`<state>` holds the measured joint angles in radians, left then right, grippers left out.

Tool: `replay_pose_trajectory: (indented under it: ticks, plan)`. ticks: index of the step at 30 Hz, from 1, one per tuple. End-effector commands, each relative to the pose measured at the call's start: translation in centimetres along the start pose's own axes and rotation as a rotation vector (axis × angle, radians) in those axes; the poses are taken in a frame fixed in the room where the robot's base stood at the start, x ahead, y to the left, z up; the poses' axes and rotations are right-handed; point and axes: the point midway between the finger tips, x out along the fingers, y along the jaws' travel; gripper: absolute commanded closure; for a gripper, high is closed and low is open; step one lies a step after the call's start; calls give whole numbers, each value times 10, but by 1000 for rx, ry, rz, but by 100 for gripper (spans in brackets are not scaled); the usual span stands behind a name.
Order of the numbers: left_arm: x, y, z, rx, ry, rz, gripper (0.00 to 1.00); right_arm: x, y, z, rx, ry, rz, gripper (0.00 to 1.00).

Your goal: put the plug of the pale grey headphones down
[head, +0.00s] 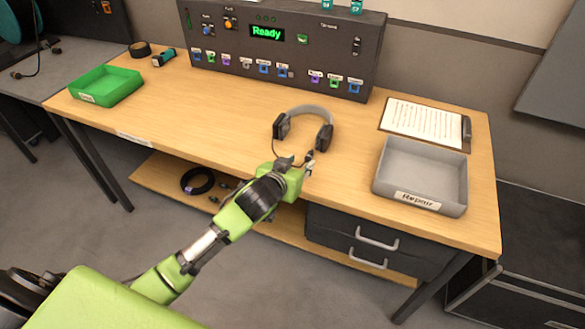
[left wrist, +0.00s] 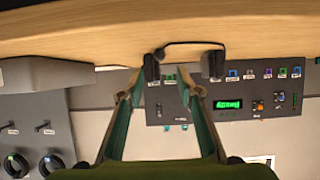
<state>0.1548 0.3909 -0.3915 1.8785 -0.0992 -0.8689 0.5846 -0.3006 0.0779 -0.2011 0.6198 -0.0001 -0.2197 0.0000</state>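The pale grey headphones (head: 318,112) lie on the wooden table with dark ear cups. In the left wrist view, which is upside down, their ear cups (left wrist: 212,65) show at the table's edge. A thin dark cable runs from the left ear cup down toward my left gripper (head: 310,163), which is at the table's front edge just in front of the headphones. In the left wrist view the fingers of my left gripper (left wrist: 158,73) stand apart, with no plug visible between them. I cannot make out the plug; it may be hidden by the gripper. My right gripper is out of view.
A grey labelled tray (head: 418,176) stands at the right front, with a clipboard (head: 423,121) behind it. A green tray (head: 106,86) is at the left. The control panel (head: 284,46) reads "Ready" at the back. The table between green tray and headphones is clear.

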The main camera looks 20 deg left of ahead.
Motion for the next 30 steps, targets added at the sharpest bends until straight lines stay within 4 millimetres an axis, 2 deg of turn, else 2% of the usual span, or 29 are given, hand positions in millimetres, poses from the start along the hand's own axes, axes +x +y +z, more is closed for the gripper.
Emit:
replay_pose_trajectory:
  ticks: [3, 10, 15, 28, 30]
  plan:
    - [-23, 0, 1, -1, 0, 0, 68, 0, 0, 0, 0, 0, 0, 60]
    - [-51, 0, 0, 0, 1, -1, 68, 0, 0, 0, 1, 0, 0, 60]
    - [-56, -1, 0, 0, 0, -1, 68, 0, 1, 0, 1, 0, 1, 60]
    - [-56, 0, 0, -1, 0, -1, 68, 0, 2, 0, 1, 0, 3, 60]
    - [-58, 0, 6, 0, -15, -2, 68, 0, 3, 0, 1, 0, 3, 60]
